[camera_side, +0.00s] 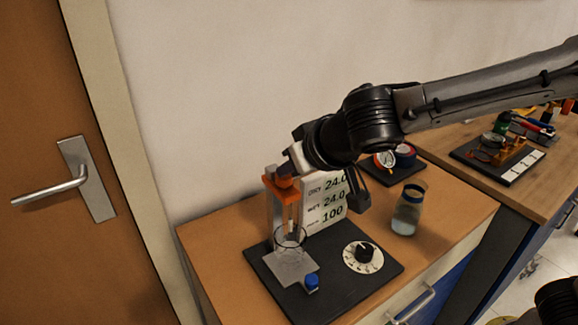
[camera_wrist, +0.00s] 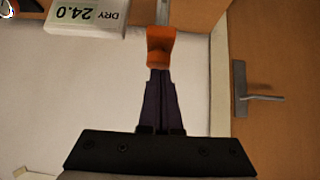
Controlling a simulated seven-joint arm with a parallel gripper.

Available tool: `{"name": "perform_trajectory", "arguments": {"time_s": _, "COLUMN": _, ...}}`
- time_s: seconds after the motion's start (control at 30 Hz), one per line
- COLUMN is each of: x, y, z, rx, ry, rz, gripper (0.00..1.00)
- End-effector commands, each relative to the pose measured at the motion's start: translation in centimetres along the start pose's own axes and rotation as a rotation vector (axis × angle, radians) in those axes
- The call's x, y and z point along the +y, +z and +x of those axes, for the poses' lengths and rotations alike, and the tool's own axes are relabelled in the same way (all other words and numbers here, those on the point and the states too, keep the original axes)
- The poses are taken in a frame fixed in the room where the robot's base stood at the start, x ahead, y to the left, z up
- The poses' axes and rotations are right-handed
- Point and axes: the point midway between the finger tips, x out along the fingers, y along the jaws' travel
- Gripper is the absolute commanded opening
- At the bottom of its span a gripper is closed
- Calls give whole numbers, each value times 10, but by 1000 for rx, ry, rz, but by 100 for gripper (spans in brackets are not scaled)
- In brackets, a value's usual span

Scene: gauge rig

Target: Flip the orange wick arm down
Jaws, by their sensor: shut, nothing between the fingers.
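The orange wick arm (camera_side: 281,189) is at the top of a clear upright column on the dark rig board (camera_side: 325,289), left of the white readout panel. In the wrist view the orange part (camera_wrist: 160,43) lies straight ahead of the fingertips. My gripper (camera_side: 287,170) is at the top of the orange part, reaching in from the right. In the wrist view my gripper (camera_wrist: 160,72) has its dark fingers together, empty, with tips at the orange part's near edge. They look touching or nearly so; I cannot tell which. My wrist hides part of the panel.
A glass beaker (camera_side: 289,241) stands below the orange part. The readout panel (camera_side: 324,205) shows 24.0, 24.0 and 100. A dial (camera_side: 363,256), a blue-capped item (camera_side: 312,284) and a jar of liquid (camera_side: 408,211) are nearby.

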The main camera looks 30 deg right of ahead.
Motion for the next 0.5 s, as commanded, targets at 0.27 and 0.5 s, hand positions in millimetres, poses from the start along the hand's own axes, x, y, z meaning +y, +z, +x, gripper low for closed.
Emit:
{"name": "perform_trajectory", "arguments": {"time_s": 0.27, "x": 0, "y": 6, "z": 6, "rx": -1, "ry": 4, "rz": -2, "gripper": 0}}
{"name": "perform_trajectory", "arguments": {"time_s": 0.5, "x": 0, "y": 42, "z": 40, "rx": -3, "ry": 5, "rz": -4, "gripper": 0}}
